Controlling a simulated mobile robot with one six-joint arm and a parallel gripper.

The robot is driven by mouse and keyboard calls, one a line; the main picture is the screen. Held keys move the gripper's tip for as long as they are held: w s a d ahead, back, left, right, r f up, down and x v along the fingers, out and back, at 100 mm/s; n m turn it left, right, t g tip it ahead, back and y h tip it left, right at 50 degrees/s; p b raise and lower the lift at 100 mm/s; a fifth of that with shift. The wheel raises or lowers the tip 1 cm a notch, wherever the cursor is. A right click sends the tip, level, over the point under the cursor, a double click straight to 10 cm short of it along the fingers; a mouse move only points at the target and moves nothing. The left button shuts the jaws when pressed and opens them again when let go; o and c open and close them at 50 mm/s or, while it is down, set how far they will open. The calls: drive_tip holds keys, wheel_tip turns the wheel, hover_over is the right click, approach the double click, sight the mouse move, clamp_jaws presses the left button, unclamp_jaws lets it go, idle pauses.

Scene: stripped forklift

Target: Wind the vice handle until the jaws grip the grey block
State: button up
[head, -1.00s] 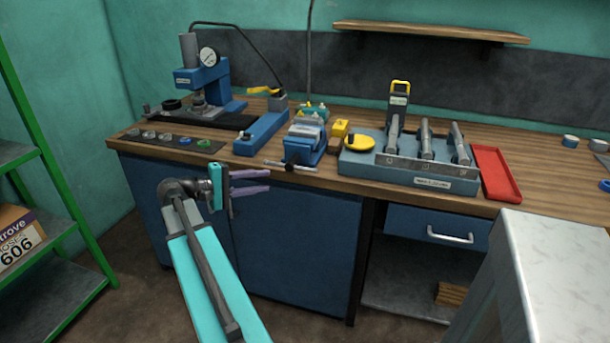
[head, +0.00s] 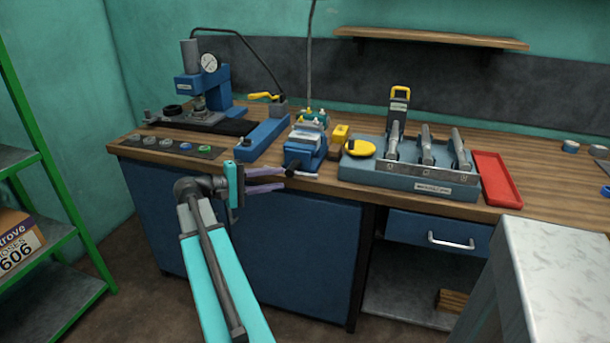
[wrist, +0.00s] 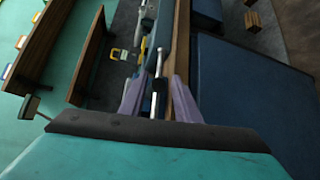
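The blue vice (head: 304,152) stands at the front edge of the bench, with a pale grey block (head: 305,131) at its top; the jaw gap is too small to make out. Its handle, a thin metal bar with a knob, sticks out at the front (head: 304,174). My gripper (head: 284,178) reaches the vice front from the left, its purple fingers apart. In the wrist view the handle bar (wrist: 157,72) runs between the fingers (wrist: 162,88), with gaps visible on both sides. The fingers hide part of the bar in the head view.
A blue block with a yellow lever (head: 262,138) lies left of the vice. A yellow round knob (head: 360,147) and a tool holder (head: 410,178) stand to its right, then a red tray (head: 497,180). The cabinet front (head: 305,235) is below my gripper.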

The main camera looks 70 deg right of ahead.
sight(302, 175)
drive_tip(key=x, duration=1)
drive_tip(key=shift+s+d+p, duration=0.2)
drive_tip(key=shift+s+p, duration=0.05)
drive_tip(key=shift+p, duration=0.15)
clamp_jaws()
